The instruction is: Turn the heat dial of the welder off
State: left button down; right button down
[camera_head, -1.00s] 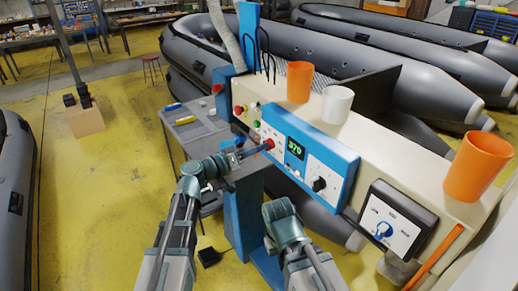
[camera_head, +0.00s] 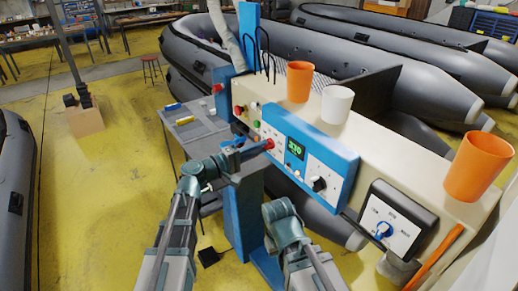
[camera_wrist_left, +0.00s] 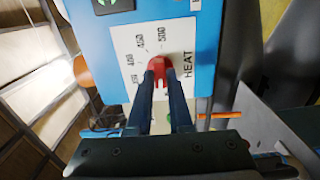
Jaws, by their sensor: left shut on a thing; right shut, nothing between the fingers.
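The welder's cream housing (camera_head: 378,150) carries a blue panel (camera_head: 345,160) with a green lit display (camera_head: 296,148). The red heat dial (camera_head: 268,144) is at the panel's left end. In the left wrist view the red dial (camera_wrist_left: 165,68) sits on a white scale plate marked HEAT, with numbers up to 500. My left gripper (camera_head: 258,147) is shut on the dial; its two dark blue fingers (camera_wrist_left: 160,84) clasp it from both sides. The dial's pointer is not clear. My right gripper (camera_head: 279,210) is low in front of the welder, apart from it, its fingertips hard to make out.
Orange cups (camera_head: 299,82) (camera_head: 478,165) and a white cup (camera_head: 337,104) stand on top. A grey side table (camera_head: 190,128) is at left.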

pick_arm(q)
jog(key=shift+n, duration=1)
jog(key=c, duration=0.8)
grip_release()
jog(key=v, duration=1.3)
jog(key=shift+s+a, duration=0.25)
jog(key=shift+a, duration=0.1)
